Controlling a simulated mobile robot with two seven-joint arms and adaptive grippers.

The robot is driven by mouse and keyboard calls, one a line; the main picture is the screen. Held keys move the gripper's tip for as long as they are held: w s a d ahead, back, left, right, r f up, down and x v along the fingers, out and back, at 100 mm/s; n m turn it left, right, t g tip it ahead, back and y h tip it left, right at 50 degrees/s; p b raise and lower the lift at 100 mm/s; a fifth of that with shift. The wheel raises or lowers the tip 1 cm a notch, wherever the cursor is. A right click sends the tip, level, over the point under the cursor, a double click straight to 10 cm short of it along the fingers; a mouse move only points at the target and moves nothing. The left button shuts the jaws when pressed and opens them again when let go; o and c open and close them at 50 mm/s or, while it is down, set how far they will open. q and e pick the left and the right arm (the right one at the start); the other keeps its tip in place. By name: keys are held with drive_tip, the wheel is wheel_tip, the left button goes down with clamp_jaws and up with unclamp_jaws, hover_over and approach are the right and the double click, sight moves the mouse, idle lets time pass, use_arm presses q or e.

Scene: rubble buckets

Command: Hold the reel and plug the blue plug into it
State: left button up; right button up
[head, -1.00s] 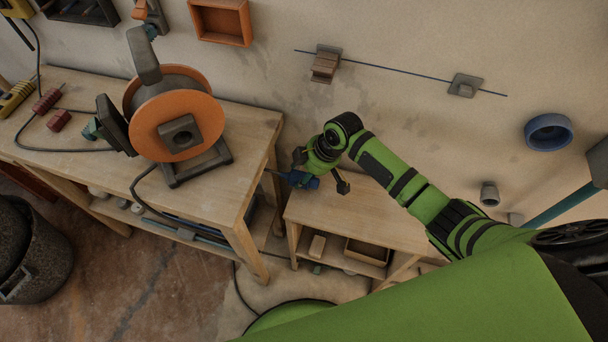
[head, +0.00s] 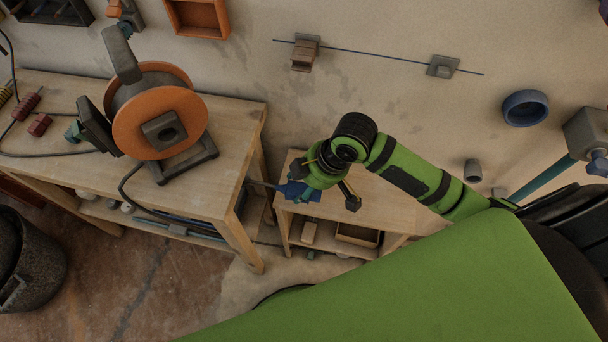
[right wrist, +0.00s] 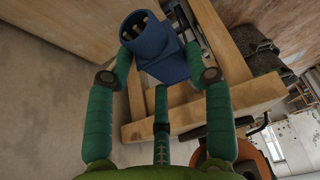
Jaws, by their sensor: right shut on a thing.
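The reel is an orange drum (head: 158,124) in a dark stand with a grey square socket block on its front face. It stands on the left wooden bench, and part of its orange rim (right wrist: 255,150) shows low at the right in the right wrist view. My right gripper (head: 308,180) is shut on the blue plug (head: 298,191), apart from the reel and to its right. In the right wrist view, the plug (right wrist: 166,52) sits between the fingertips, pins pointing up and left. My left gripper is not in view.
The wooden bench (head: 215,185) holds cables and red connectors (head: 40,124). A lower wooden table (head: 390,215) is beneath my right gripper. A dark bucket (head: 30,260) stands on the floor at the left. A blue ring (head: 525,108) is on the wall.

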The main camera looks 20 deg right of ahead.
drive_tip(key=w+f, duration=0.2)
drive_tip(key=w, duration=0.1)
drive_tip(key=w+f, duration=0.2)
drive_tip(key=w, duration=0.2)
drive_tip(key=w+d+f+b, duration=0.1)
drive_tip(key=w+f, duration=0.2)
drive_tip(key=w, duration=0.1)
drive_tip(key=shift+w, duration=0.25)
drive_tip(key=shift+w+f, duration=0.1)
drive_tip(key=shift+f, duration=1.75)
drive_tip(key=shift+f, duration=0.15)
drive_tip(key=o, duration=1.2)
